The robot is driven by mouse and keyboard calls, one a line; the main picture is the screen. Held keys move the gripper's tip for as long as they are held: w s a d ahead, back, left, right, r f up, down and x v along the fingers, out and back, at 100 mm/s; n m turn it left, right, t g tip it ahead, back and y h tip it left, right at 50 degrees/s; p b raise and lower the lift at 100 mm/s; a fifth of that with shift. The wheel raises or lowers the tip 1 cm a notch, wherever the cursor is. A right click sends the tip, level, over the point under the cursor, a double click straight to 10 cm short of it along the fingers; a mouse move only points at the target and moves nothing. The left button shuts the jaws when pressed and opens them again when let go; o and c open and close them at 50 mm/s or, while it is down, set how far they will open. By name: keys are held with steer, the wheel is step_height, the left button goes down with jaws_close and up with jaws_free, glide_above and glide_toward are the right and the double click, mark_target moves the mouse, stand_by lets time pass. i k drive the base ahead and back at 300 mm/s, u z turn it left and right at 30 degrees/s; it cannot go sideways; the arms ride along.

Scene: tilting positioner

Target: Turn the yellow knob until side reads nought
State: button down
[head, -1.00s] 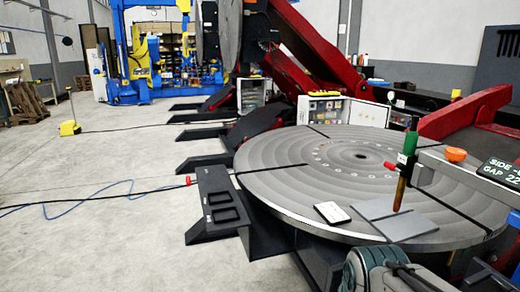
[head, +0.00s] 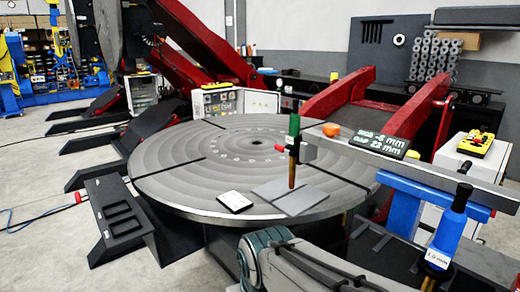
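A dark display (head: 380,142) on the grey beam reads "SIDE -6 mm" and "GAP 22 mm", the digits a little blurred. An orange knob (head: 331,129) sits on top of the beam, left of the display. A red knob (head: 309,152) sticks out beside the torch holder. No knob that is clearly yellow shows. The torch (head: 294,140), with green top and copper lower end, hangs upright over two grey plates (head: 305,201) on the round table (head: 180,180). Part of my arm shows at the bottom; my gripper is outside the view.
The beam (head: 440,178) runs to the right edge, over a blue support (head: 400,212). A blue tool (head: 450,228) labelled "1.0 mm" stands at lower right. A yellow control pendant (head: 476,142) lies on a white cabinet. A white card (head: 234,201) lies on the table.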

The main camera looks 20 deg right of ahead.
mark_target(414, 155)
steer(key=z, duration=0.65)
steer(key=k, duration=0.1)
steer(key=z, duration=1.25)
